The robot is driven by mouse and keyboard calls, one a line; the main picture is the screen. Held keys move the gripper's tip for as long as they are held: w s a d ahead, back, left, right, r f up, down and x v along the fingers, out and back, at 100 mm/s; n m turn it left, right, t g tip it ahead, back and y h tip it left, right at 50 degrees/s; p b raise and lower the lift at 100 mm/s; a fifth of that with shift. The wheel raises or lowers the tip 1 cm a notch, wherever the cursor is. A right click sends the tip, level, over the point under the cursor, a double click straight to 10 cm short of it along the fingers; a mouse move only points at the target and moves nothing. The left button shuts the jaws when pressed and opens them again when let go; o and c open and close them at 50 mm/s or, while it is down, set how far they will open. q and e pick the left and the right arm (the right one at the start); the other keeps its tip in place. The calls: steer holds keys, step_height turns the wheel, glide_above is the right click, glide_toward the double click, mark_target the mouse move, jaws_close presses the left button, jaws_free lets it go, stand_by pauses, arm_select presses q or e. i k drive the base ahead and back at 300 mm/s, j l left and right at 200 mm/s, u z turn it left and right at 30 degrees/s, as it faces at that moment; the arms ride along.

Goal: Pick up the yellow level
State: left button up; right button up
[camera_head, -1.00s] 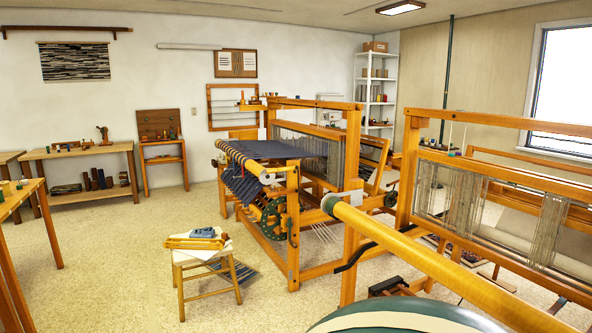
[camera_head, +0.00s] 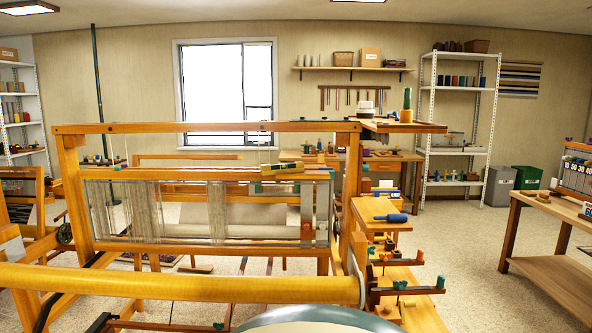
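Neither of my grippers is in view.
The loom's thick front roller (camera_head: 180,284) crosses the lower left. A wooden bench (camera_head: 374,212) with blue-handled tools adjoins the loom's right side. Open carpet (camera_head: 460,245) lies between it and the table (camera_head: 548,262) at the far right.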

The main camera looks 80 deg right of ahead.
mark_target(268, 169)
steer(key=z, duration=1.8)
